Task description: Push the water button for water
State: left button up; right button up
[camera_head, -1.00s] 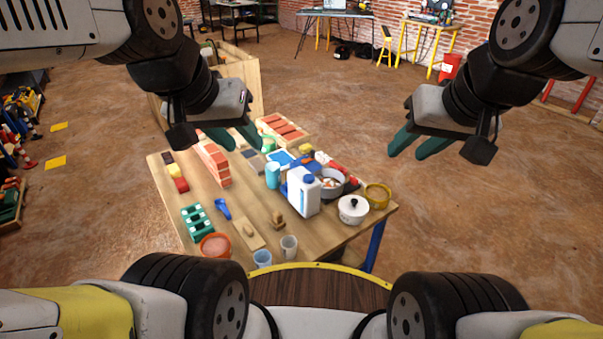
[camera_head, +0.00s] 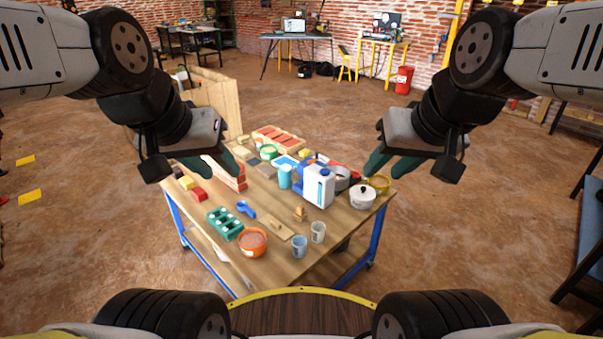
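A white and blue jug-like container (camera_head: 319,187) stands upright on the wooden table. I cannot make out a water button on it or elsewhere. Two small pale cups stand near the table's front edge, a bluish cup (camera_head: 300,246) and a greyish cup (camera_head: 318,232). My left gripper (camera_head: 224,172) has its green fingers spread and empty, and it overlaps the table's left back part in the view. My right gripper (camera_head: 385,169) is also open and empty, in front of the table's right back corner in the view, right of the container.
The table (camera_head: 218,252) holds an orange bowl (camera_head: 253,242), a green block (camera_head: 225,223), a white lidded pot (camera_head: 362,197), bricks and tools. A wooden crate (camera_head: 212,98) stands behind it. Brown floor is open to the right. A dark bench (camera_head: 585,240) stands at the right edge.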

grip_shut()
dwell(1.8)
